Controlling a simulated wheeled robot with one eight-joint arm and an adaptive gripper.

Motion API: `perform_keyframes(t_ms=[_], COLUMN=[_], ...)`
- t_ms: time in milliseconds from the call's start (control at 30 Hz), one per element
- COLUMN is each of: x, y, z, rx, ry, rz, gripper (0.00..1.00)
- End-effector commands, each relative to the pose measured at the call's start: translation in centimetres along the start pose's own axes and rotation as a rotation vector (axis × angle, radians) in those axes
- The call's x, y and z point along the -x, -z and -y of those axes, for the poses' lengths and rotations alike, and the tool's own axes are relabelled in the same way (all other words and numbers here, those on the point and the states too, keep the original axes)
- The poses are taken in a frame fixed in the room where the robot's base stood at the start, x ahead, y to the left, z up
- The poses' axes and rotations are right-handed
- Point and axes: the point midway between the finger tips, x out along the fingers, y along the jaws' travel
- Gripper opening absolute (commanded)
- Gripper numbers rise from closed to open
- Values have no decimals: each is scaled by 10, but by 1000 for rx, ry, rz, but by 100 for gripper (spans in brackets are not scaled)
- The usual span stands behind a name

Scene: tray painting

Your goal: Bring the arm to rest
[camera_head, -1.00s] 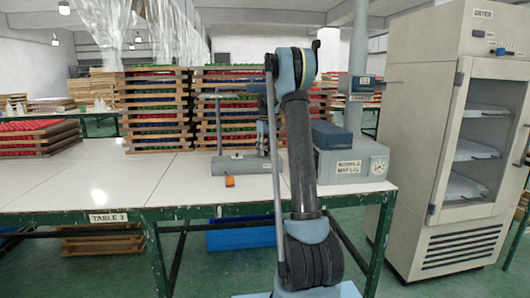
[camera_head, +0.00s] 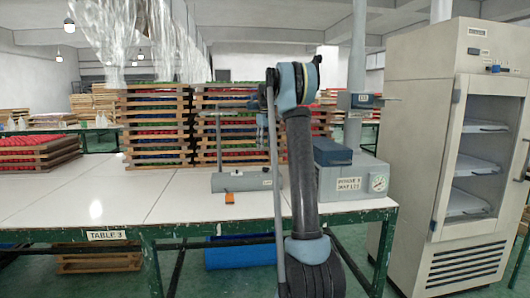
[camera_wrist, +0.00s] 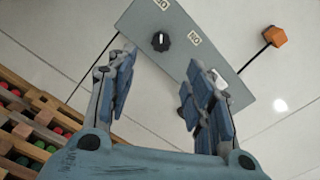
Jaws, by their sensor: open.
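My arm (camera_head: 300,170) stands up in front of the table in the head view, bent at its top joint. Beyond the fingertips lies a grey box (camera_wrist: 177,62) with a black knob and small labels. I cannot tell whether the fingers touch it. An orange piece (camera_wrist: 275,37) sits at the end of a dark rod from that box.
The white table (camera_head: 110,195) carries stacked wooden racks (camera_head: 157,125), a grey base with a post (camera_head: 237,181), a small orange piece (camera_head: 230,198) and a grey machine with a dial (camera_head: 352,180). A dryer cabinet (camera_head: 408,150) stands at right. The table's left front is clear.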

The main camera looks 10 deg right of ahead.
Motion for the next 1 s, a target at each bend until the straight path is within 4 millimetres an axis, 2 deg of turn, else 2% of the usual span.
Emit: perform_keyframes(t_ms=[333,467,667,1000], x=[1,4,14,19], y=[0,-8,-45,-130], z=[0,5,28,79], rx=[0,-8,-44,-128], ry=[0,-1,-9,-23], rz=[0,-2,-15,-44], gripper=[47,47,47,47])
